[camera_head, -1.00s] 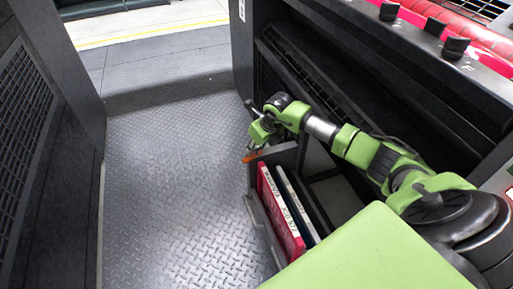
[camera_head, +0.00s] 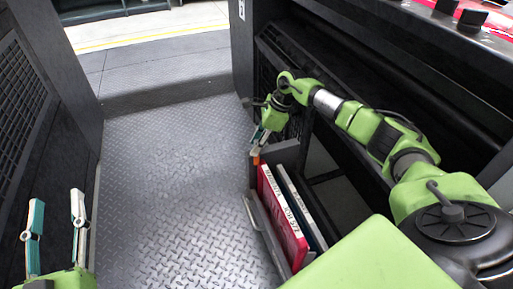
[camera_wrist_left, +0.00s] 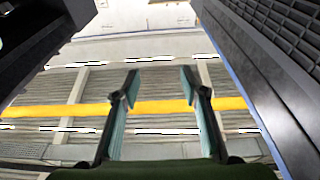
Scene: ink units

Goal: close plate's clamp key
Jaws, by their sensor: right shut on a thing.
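My right gripper (camera_head: 262,138) points down at the far left corner of a dark box. It is shut on a small orange thing (camera_head: 256,156), partly hidden by the fingers and box wall; I cannot tell exactly what it is. My left gripper (camera_head: 56,212) is at the lower left of the head view, with its two teal-and-white fingers wide apart and nothing between them. Its open fingers also show in the left wrist view (camera_wrist_left: 158,82). I cannot make out a plate or its clamp key in either view.
The dark box (camera_head: 262,222) holds a red book (camera_head: 284,218) and a dark one (camera_head: 302,208). A tall dark machine (camera_head: 330,70) stands on the right, a dark cabinet (camera_head: 60,120) on the left. The metal-plate floor (camera_head: 175,180) between them is clear.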

